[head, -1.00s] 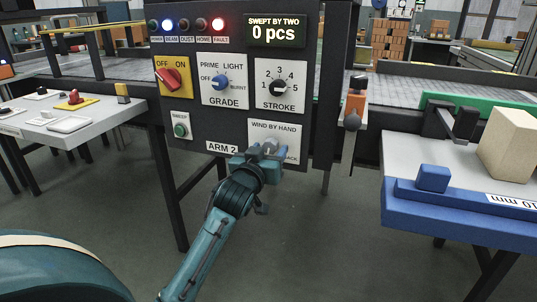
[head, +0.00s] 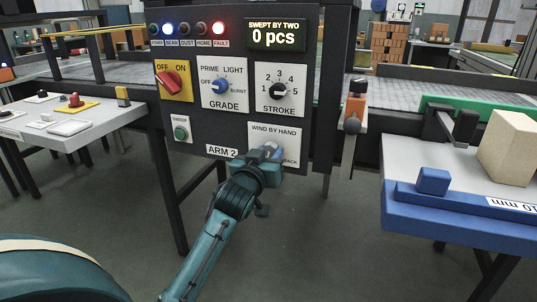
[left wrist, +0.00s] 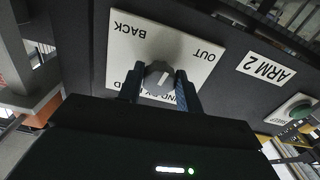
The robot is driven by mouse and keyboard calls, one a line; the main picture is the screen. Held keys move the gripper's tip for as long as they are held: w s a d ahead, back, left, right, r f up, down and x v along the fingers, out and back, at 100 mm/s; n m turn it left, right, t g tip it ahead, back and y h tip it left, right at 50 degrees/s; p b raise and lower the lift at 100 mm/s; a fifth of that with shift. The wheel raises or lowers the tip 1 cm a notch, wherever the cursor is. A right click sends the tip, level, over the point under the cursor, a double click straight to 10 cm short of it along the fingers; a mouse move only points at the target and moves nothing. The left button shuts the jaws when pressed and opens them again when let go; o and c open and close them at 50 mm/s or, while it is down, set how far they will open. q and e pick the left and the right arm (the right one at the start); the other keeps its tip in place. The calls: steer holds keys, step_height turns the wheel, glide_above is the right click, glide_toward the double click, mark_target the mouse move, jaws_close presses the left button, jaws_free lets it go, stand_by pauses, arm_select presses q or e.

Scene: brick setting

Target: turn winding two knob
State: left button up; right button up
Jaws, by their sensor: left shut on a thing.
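The winding knob is a grey knob (left wrist: 158,76) on the white plate (head: 274,134) marked "WIND BY HAND" at the lower right of the dark control panel. The left wrist view shows the plate upside down, with "BACK" and "OUT" on it. My left gripper (left wrist: 160,88) has a finger on each side of the knob and is shut on it. In the head view my left gripper (head: 268,158) is at the plate and mostly covers the knob. My right gripper is in neither view.
The panel also holds a red OFF/ON switch (head: 173,80), a blue GRADE knob (head: 221,85), a black STROKE knob (head: 279,90) and a green button (head: 181,133). A table with a blue edge (head: 450,215) stands at the right. The floor below the panel is open.

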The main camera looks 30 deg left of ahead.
arm_select(q)
steer(key=shift+r+m+p, duration=0.15)
steer(key=shift+m+p, duration=0.25)
steer(key=shift+p, duration=0.35)
steer(key=shift+m+p, duration=0.3)
steer(key=shift+p, duration=0.1)
steer(key=shift+m+p, duration=0.3)
steer(key=shift+p, duration=0.2)
steer(key=shift+m+p, duration=0.8)
steer(key=shift+p, duration=0.15)
steer(key=shift+a+m+p, duration=0.1)
steer(key=shift+m+p, duration=1)
steer(key=shift+m, duration=0.1)
steer(key=shift+m+p, duration=0.65)
steer(key=shift+m, duration=0.25)
steer(key=shift+m+p, duration=0.3)
steer(key=shift+m, duration=0.2)
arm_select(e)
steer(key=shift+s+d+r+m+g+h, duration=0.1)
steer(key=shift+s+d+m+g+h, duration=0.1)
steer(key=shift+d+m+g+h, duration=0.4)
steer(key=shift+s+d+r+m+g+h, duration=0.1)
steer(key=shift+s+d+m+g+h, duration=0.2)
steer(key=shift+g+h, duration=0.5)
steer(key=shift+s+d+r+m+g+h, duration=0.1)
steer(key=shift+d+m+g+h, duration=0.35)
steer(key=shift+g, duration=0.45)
